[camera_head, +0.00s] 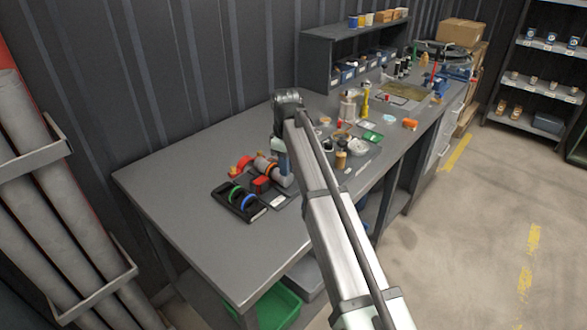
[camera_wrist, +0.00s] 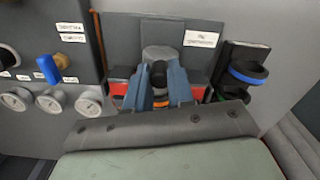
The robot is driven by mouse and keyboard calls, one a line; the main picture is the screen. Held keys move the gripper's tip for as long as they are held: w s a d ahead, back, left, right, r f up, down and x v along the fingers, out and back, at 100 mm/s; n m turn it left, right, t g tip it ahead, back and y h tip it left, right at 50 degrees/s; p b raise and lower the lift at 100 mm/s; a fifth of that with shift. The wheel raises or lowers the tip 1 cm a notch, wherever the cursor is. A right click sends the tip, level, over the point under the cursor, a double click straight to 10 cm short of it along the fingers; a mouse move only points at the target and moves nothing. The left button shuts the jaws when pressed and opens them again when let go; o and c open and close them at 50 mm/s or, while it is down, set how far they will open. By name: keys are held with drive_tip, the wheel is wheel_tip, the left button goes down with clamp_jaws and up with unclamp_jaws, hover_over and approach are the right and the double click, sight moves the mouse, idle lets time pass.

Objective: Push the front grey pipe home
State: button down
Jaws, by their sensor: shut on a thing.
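The fire pump's grey pipe (camera_head: 283,180) lies at the pump on the bench, with an orange ring (camera_head: 271,167) beside it and red parts around it. My gripper (camera_head: 284,165) reaches down onto it from above. In the wrist view, the blue fingers of my gripper (camera_wrist: 159,92) are shut on the grey pipe (camera_wrist: 160,53), whose dark round opening shows between them. Red parts (camera_wrist: 119,88) and some orange show beside and below the fingers. The fingers hide the pipe's join, so I cannot tell how far in it sits.
A black holder (camera_head: 234,208) with a green and a blue ring stands just left of the pump. Gauges (camera_wrist: 50,103) and a blue-handled valve (camera_wrist: 47,68) are at the left in the wrist view. Bottles and small parts crowd the bench to the right; its left end (camera_head: 165,190) is clear.

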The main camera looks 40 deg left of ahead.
drive_tip(key=shift+a, duration=0.7)
drive_tip(key=c, duration=1.3)
unclamp_jaws()
drive_tip(key=shift+a, duration=0.1)
drive_tip(key=o, duration=0.3)
wheel_tip(320, 180, up, 14)
drive_tip(key=shift+f, duration=0.1)
